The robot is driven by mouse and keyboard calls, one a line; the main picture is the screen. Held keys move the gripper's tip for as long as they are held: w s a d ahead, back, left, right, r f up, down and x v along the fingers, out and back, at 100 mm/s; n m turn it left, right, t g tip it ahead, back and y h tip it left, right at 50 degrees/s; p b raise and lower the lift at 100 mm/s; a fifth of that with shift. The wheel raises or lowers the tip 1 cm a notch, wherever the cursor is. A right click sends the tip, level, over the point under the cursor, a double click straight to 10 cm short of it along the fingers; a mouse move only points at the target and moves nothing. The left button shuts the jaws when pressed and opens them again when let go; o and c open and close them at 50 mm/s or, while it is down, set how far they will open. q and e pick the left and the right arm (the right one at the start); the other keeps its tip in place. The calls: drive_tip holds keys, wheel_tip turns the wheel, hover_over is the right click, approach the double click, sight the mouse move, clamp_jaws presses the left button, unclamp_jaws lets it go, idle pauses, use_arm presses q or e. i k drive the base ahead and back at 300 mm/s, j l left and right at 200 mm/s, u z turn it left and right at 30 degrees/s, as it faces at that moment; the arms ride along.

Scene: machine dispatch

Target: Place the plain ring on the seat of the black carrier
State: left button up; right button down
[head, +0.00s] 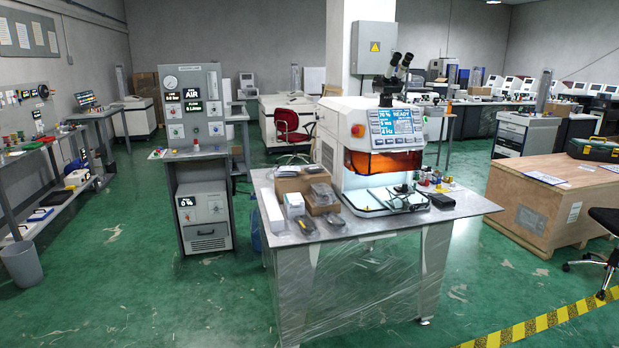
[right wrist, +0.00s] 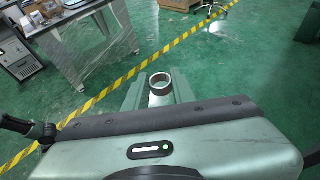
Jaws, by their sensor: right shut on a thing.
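My right gripper (right wrist: 160,92) shows in the right wrist view, shut on a grey metal ring (right wrist: 160,79). The ring sits at the fingertips with its round opening facing the camera, held above the green floor. Its surface looks plain, but it is small in the picture. Neither gripper shows in the head view, and my left gripper is in no view. I cannot pick out the black carrier with certainty. Several dark items lie on the wrapped table, including a black box (head: 442,201), too small to identify.
The wrapped metal table (head: 350,227) bears a white machine (head: 340,140), cartons and small parts. An instrument rack (head: 195,130) stands left of it and a wooden crate (head: 540,205) right. Yellow-black tape (head: 545,322) crosses the open green floor.

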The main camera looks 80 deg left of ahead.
sight(400, 186)
drive_tip(key=i+j+u, duration=0.1)
drive_tip(key=j+u, duration=0.35)
drive_tip(key=i+j+u, duration=0.2)
drive_tip(key=j+u, duration=0.2)
drive_tip(key=i+j+u, duration=0.2)
drive_tip(key=u, duration=0.25)
drive_tip(key=i+j+u, duration=0.3)
drive_tip(key=u, duration=0.15)
drive_tip(key=i+j+u, duration=0.15)
drive_tip(key=i+u, duration=0.15)
drive_tip(key=u, duration=0.15)
drive_tip(key=i+u, duration=0.2)
drive_tip(key=i, duration=1.7)
drive_tip(key=j, duration=0.1)
